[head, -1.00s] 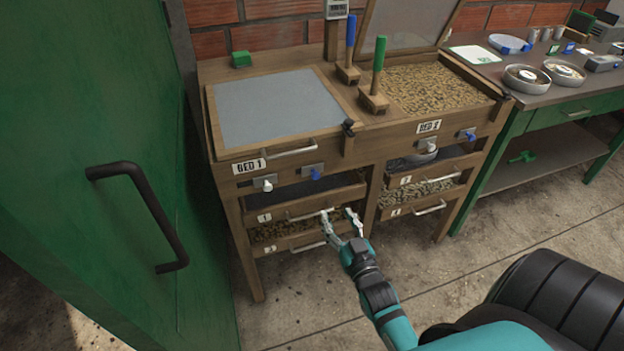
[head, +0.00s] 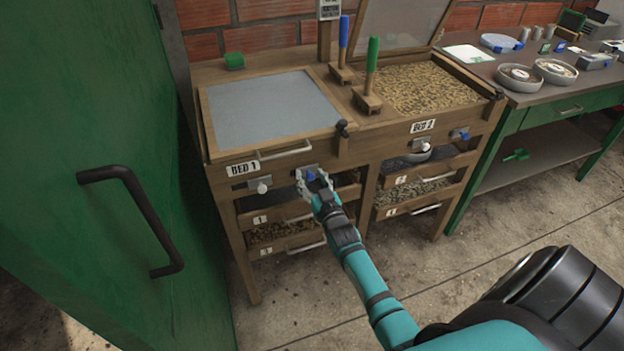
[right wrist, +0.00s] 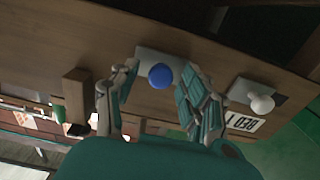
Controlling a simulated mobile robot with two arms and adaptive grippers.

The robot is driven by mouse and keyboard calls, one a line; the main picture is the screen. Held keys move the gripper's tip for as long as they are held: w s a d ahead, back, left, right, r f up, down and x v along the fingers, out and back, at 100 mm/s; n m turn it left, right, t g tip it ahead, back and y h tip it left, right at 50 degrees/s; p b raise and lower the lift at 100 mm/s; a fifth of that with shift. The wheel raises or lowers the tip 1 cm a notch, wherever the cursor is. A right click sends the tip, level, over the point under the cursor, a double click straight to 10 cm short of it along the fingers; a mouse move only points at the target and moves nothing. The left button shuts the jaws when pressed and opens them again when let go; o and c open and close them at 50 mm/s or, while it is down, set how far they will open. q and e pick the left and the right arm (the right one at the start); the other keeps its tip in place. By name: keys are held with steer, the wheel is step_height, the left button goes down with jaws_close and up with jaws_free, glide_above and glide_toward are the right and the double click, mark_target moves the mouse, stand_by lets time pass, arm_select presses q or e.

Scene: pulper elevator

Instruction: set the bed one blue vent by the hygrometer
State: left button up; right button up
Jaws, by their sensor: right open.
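The bed one blue vent knob (right wrist: 160,76) sits on a grey plate on the front of bed one. In the right wrist view it lies between the two open fingers of my right gripper (right wrist: 158,95), apart from both. In the head view my right gripper (head: 316,184) is at the bed front and covers most of the blue knob (head: 311,174). Bed one (head: 268,112) has a grey sheet on top. The hygrometer is a small grey display (head: 329,8) on a post behind the beds, cut off by the top edge; its reading is not legible. My left gripper is not in view.
A white knob (head: 262,187) is left of the blue one, and bed one's handle (head: 286,154) is above. Drawers (head: 265,218) lie below. A green door (head: 95,90) stands close on the left. Bed two (head: 425,88) is at right.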

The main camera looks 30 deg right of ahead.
mark_target(318, 166)
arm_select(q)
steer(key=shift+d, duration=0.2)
arm_select(e)
steer(key=shift+c, duration=1.2)
jaws_close()
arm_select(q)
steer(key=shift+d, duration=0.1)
arm_select(e)
steer(key=d, duration=0.3)
steer(key=shift+s+d, duration=0.1)
steer(key=shift+s, duration=0.3)
steer(key=shift+c, duration=1.1)
jaws_free()
steer(key=o, duration=0.5)
steer(key=shift+d, duration=0.1)
steer(key=shift+c, duration=0.2)
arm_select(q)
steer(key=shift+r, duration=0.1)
